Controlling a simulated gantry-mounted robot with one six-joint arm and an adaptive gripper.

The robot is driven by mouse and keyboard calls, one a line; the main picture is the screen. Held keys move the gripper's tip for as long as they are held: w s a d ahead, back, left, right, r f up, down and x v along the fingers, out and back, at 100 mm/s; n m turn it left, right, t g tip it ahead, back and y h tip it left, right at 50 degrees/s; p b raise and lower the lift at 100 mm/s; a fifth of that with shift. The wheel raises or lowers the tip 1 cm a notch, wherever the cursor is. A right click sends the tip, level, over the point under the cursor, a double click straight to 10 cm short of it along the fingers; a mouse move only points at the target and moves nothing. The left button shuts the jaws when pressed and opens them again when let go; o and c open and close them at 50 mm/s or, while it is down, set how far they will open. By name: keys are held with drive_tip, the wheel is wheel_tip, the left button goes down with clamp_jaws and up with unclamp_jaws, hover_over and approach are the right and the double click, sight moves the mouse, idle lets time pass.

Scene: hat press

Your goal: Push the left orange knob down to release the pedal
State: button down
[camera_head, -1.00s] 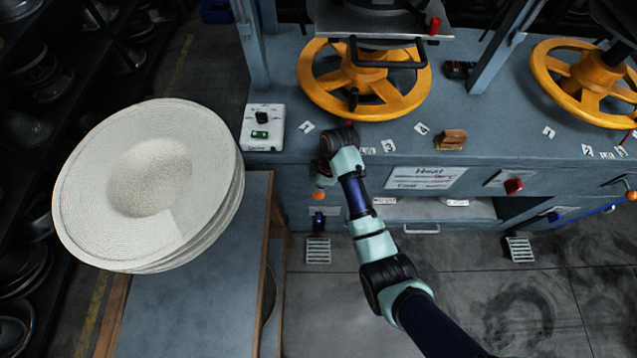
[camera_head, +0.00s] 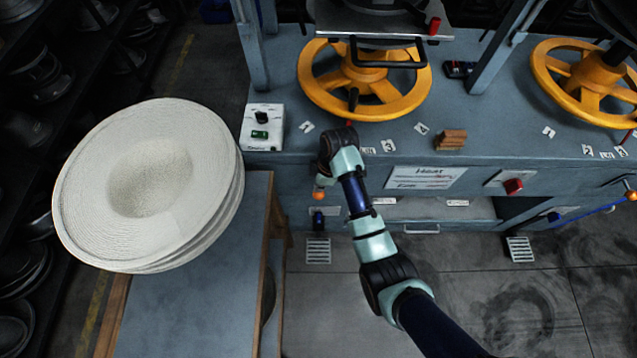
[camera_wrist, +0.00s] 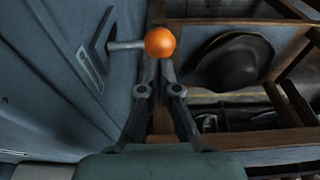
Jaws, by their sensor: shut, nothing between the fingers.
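The left orange knob (camera_head: 319,195) shows in the head view on the front of the press bench, just below the end of my arm. In the wrist view the orange knob (camera_wrist: 160,42) is a round ball on a short grey metal lever (camera_wrist: 124,45) that comes out of the blue panel. My gripper (camera_wrist: 155,68) is shut and empty, with its fingertips right at the knob's lower edge. I cannot tell whether they touch it. In the head view my gripper is mostly hidden behind my wrist. A pedal (camera_head: 318,250) lies at floor level below the knob.
A stack of pale hats (camera_head: 150,185) stands on a table (camera_head: 190,310) at left. A yellow handwheel (camera_head: 365,80) is above the bench. A second orange knob (camera_head: 631,196) is far right. In the wrist view a dark hat (camera_wrist: 235,62) sits on a wooden shelf.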

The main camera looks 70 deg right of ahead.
drive_tip(key=shift+f+b, duration=1.25)
drive_tip(key=shift+f, duration=1.2)
wheel_tip(320, 180, up, 8)
drive_tip(key=p, duration=0.9)
drive_tip(key=shift+r, duration=0.15)
